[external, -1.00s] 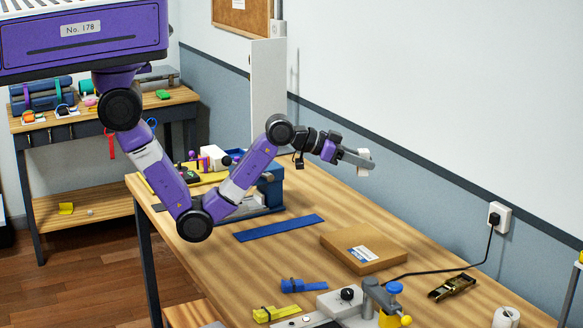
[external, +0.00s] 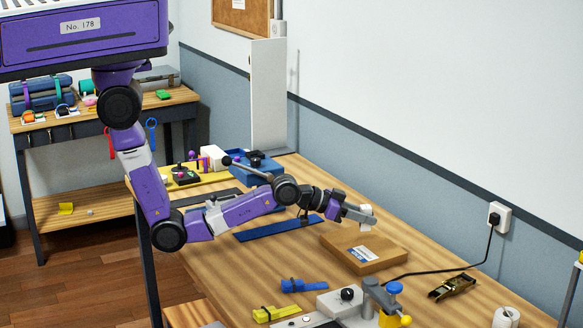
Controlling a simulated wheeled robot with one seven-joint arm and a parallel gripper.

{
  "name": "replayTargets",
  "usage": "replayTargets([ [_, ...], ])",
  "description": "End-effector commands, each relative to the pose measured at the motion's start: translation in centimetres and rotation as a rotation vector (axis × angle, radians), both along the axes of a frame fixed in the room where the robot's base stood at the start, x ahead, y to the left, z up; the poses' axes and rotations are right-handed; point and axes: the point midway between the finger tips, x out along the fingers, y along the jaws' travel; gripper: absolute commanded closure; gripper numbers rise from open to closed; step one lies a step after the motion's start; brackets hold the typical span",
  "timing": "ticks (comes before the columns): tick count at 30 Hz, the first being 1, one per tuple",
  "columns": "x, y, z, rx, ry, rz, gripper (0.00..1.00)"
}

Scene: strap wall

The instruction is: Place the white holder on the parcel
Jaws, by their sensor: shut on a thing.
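The white holder (external: 366,210) is a small white piece at the tip of my gripper (external: 360,215). My gripper is shut on it and holds it over the back part of the parcel, apparently a little above its top. The parcel (external: 348,241) is a flat brown cardboard box with a white and blue label, lying on the wooden table. The fingers hide part of the holder, and any gap between holder and parcel is hard to judge.
A blue flat bar (external: 281,229) lies left of the parcel. In front are a blue strap roll (external: 303,286), a yellow strap (external: 275,313) and a grey clamp device (external: 377,297). A ratchet (external: 452,287) lies at right.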

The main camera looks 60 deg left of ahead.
Motion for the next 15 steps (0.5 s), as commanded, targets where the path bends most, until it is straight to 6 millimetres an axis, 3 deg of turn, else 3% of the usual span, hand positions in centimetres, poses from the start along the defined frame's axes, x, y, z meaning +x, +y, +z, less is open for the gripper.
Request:
replayTargets([
  [9, 0.0, 0.0, -3.9, 0.002, 0.002, 0.000, 1.00],
  [15, 0.0, 0.0, -4.4, 0.001, -0.001, 0.001, 1.00],
])
